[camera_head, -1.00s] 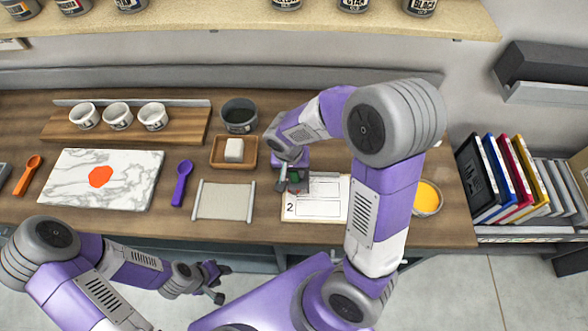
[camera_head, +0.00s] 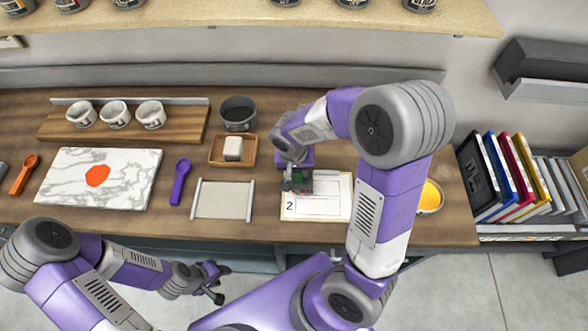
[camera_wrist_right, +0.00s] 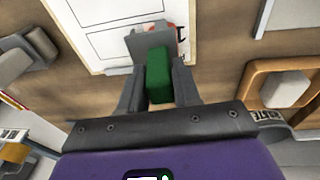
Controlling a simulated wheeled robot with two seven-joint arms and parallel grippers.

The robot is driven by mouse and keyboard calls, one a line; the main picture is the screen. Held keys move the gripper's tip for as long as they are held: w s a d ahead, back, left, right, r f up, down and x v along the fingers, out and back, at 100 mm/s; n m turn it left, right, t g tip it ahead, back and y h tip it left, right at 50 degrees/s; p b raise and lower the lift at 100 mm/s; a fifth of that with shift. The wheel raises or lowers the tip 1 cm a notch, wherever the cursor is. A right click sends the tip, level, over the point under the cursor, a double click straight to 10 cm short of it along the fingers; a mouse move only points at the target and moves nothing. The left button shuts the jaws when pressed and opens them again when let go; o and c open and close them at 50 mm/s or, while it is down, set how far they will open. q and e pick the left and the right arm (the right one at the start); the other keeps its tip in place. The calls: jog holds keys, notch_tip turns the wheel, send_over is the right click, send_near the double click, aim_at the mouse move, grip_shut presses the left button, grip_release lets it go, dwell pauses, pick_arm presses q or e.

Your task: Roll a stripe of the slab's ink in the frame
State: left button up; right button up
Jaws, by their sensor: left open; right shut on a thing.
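The marble slab (camera_head: 135,185) lies at the left of the table with an orange-red ink patch (camera_head: 98,176) on it. The white sheet marked 2, with printed frames (camera_head: 318,206), lies right of centre. My right gripper (camera_head: 298,180) is over the sheet's upper left part, shut on a green-handled tool. In the right wrist view, the green handle (camera_wrist_right: 158,75) sits between the fingers, with a grey head (camera_wrist_right: 145,46) over the sheet. A reddish bit shows beside the head; I cannot tell whether it is on the tool or the sheet. My left gripper (camera_head: 218,283) is open and empty before the table.
A grey mat with end bars (camera_head: 223,200), a purple spoon (camera_head: 180,182) and an orange spoon (camera_head: 24,175) lie on the table. A wooden tray (camera_head: 218,160) holds a white block. White cups (camera_head: 115,114) stand behind. A bowl of yellow ink (camera_head: 430,197) is at right.

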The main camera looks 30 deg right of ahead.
jog(key=shift+s+d, duration=3.55)
jog(key=shift+d, duration=2.1)
jog(key=shift+w+a+b, duration=0.3)
jog(key=shift+w+a, duration=0.5)
jog(key=shift+a, duration=0.45)
jog(key=shift+w+a+b, duration=0.3)
jog(key=shift+w+a, duration=0.45)
jog(key=shift+a, duration=0.5)
jog(key=shift+w+a+b, duration=0.3)
jog(key=shift+w+a, duration=0.5)
jog(key=shift+a, duration=0.45)
jog(key=shift+w+a+f+b, duration=0.15)
jog(key=shift+w+a, duration=0.2)
jog(key=shift+a, duration=0.25)
jog(key=shift+w+a+f+b, duration=0.15)
jog(key=shift+w+a, duration=0.15)
jog(key=shift+a, duration=0.25)
jog(key=shift+w+a+r, duration=0.1)
jog(key=shift+w+a, duration=0.3)
jog(key=shift+a, duration=0.25)
jog(key=shift+w+a+r, duration=0.1)
jog(key=shift+w+a, duration=0.3)
jog(key=shift+a, duration=0.25)
notch_tip(320, 180, up, 6)
jog(key=p, duration=0.4)
jog(key=shift+r, duration=0.1)
